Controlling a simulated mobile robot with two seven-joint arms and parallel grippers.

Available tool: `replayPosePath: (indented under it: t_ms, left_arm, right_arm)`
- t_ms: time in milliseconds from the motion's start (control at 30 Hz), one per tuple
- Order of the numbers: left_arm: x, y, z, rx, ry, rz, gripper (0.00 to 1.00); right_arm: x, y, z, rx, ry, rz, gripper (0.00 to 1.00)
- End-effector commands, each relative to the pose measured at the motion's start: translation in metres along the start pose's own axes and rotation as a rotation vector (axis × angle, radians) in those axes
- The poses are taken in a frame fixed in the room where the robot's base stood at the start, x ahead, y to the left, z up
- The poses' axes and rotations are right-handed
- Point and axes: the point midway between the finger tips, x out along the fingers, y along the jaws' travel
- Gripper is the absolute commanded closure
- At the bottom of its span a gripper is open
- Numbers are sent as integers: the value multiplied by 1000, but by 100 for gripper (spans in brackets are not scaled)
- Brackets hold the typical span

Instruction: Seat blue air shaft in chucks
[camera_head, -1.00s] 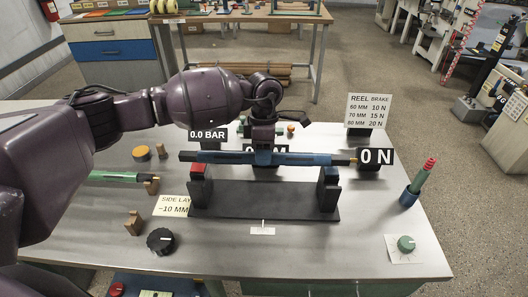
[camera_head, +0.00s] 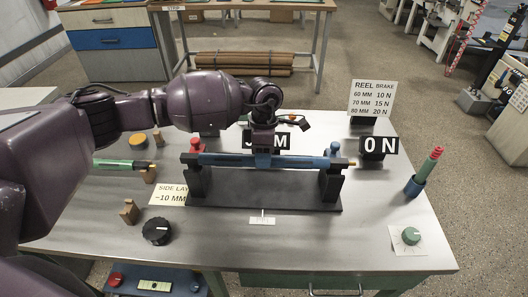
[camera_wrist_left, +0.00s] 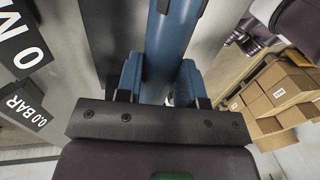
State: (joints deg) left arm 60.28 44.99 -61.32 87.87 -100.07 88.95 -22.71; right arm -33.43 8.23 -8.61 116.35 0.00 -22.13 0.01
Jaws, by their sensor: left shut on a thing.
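The blue air shaft (camera_head: 305,161) lies level across the black stand (camera_head: 265,190), its ends at the tops of the two end posts. A red chuck part (camera_head: 196,146) shows at the left post and a blue one (camera_head: 335,149) at the right post, both just behind the shaft. I cannot tell whether the shaft rests fully in the chucks. My left gripper (camera_head: 263,159) is shut on the middle of the shaft from above. In the left wrist view its blue fingers flank the shaft (camera_wrist_left: 172,40). My right gripper is not in view.
A green shaft (camera_head: 120,165) lies at the left by wooden blocks. A dark knob (camera_head: 157,231) is front left, a green knob (camera_head: 411,236) front right. Sign plates stand behind the stand.

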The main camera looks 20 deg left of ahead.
Motion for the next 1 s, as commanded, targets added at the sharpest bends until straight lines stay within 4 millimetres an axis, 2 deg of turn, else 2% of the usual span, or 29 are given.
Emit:
replayPosePath:
  t_ms: [1000]
  left_arm:
    - [-2, 0, 1, 1, -2, 2, 100]
  right_arm:
    - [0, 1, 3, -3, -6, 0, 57]
